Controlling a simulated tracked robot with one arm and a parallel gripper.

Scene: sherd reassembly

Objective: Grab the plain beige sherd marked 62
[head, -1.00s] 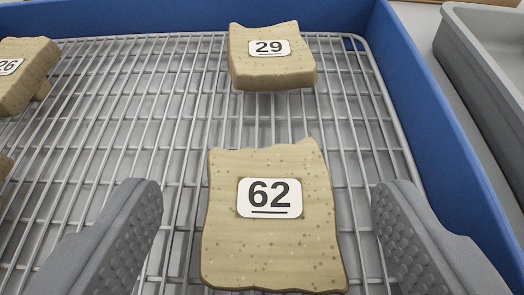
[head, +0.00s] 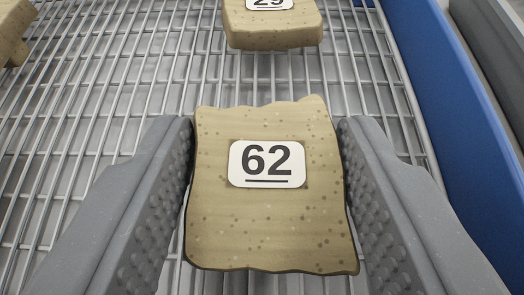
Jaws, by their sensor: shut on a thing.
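The plain beige sherd marked 62 (head: 268,225) is in the lower middle of the head view, its white label facing up. My gripper (head: 268,180) is shut on it, with one grey studded finger against its left side and the other against its right side. The sherd's top face and label are fully visible. Whether it is lifted off the wire rack (head: 120,110) or still rests on it, I cannot tell.
Another beige sherd marked 29 (head: 272,32) lies on the rack beyond, cut by the top edge. Part of one more sherd (head: 12,35) shows at the upper left. A blue wall (head: 440,110) bounds the rack on the right, with a grey container (head: 500,50) beyond it.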

